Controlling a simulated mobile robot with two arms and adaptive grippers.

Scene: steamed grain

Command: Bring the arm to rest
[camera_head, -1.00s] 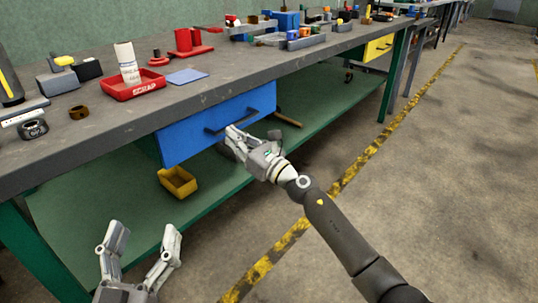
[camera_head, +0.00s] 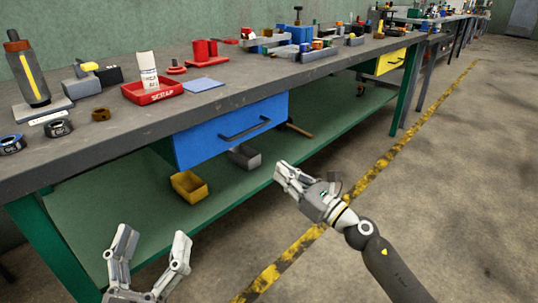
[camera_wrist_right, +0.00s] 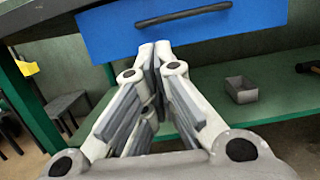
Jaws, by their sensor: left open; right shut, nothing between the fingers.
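My right gripper (camera_head: 281,172) is shut and empty in the head view, below and to the right of the blue drawer (camera_head: 225,132). A gap separates it from the drawer's dark handle (camera_head: 245,128). In the right wrist view the shut fingertips (camera_wrist_right: 155,48) point toward the blue drawer front (camera_wrist_right: 250,18), and the handle (camera_wrist_right: 185,14) is above them. The drawer seems closed or nearly so; I cannot tell exactly. My left gripper (camera_head: 152,250) is open and empty at the lower left of the head view, in front of the bench's lower shelf.
The workbench top (camera_head: 120,140) holds a red scrap tray (camera_head: 160,93), a bottle and several tools. On the green lower shelf (camera_head: 130,200) are a yellow bin (camera_head: 188,187) and a grey bin (camera_head: 245,157). The floor (camera_head: 450,200) to the right is clear.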

